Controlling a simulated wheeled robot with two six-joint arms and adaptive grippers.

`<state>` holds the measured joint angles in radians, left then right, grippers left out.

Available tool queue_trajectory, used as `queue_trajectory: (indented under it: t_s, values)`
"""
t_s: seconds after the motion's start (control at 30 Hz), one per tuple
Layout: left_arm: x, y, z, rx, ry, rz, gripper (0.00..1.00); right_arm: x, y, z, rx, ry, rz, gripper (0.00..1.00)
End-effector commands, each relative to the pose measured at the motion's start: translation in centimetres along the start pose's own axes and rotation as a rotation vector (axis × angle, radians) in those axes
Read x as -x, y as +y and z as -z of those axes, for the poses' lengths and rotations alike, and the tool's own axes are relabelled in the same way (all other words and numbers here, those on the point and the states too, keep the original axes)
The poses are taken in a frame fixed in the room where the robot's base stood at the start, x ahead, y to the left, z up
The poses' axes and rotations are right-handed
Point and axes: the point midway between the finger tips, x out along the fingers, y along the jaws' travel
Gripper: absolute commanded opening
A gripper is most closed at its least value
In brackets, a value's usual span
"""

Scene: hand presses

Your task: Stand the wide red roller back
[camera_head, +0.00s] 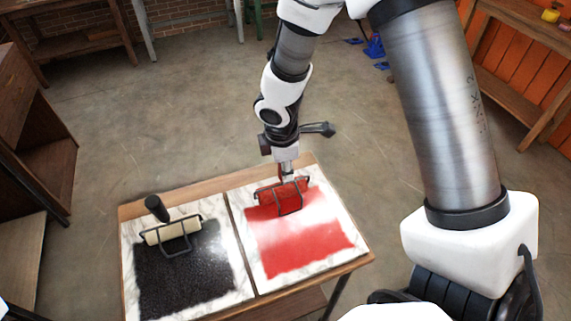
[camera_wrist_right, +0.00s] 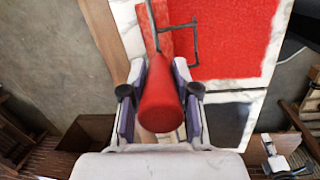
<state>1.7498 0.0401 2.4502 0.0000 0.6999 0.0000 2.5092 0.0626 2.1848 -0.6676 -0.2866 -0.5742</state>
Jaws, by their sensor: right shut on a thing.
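The wide red roller (camera_head: 283,197) has a red barrel in a dark wire frame. It is at the far edge of the red ink patch on the right marble slab (camera_head: 350,257); I cannot tell whether the barrel touches the slab. My right gripper (camera_head: 286,172) is above it, shut on its red handle. In the right wrist view, the handle (camera_wrist_right: 160,100) sits between the two fingers of the right gripper (camera_wrist_right: 158,108), and the wire frame (camera_wrist_right: 194,40) shows beyond it. My left gripper is not in view.
The left marble slab (camera_head: 130,285) carries a black ink patch and a cream roller (camera_head: 172,230) with a black handle (camera_head: 156,207). Both slabs lie on a small wooden table (camera_head: 135,210). A wooden cabinet (camera_head: 45,150) stands at left, a bench (camera_head: 510,90) at right. The floor behind the table is mostly clear.

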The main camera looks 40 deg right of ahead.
Motion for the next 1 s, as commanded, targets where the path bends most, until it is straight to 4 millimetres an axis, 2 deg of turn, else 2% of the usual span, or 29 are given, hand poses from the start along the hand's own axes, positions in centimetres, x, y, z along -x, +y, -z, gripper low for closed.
queue_trajectory:
  t_s: [0.03, 0.17, 0.9, 0.93, 1.0]
  values:
    - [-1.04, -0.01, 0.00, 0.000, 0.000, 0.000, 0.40, -1.04, -0.10, 0.10, 0.000, 0.000, -0.001, 0.00]
    - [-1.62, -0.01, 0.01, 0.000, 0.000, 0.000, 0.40, -1.70, -0.17, 0.16, -0.002, 0.000, -0.001, 0.00]
    - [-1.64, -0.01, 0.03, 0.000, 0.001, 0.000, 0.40, -1.77, -0.18, 0.15, -0.002, -0.001, -0.001, 0.00]
    - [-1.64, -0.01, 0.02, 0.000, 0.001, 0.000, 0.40, -1.77, -0.18, 0.15, -0.002, -0.001, -0.001, 0.37]
    - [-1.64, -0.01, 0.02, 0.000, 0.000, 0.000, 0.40, -1.77, -0.18, 0.15, -0.002, -0.001, -0.001, 0.59]
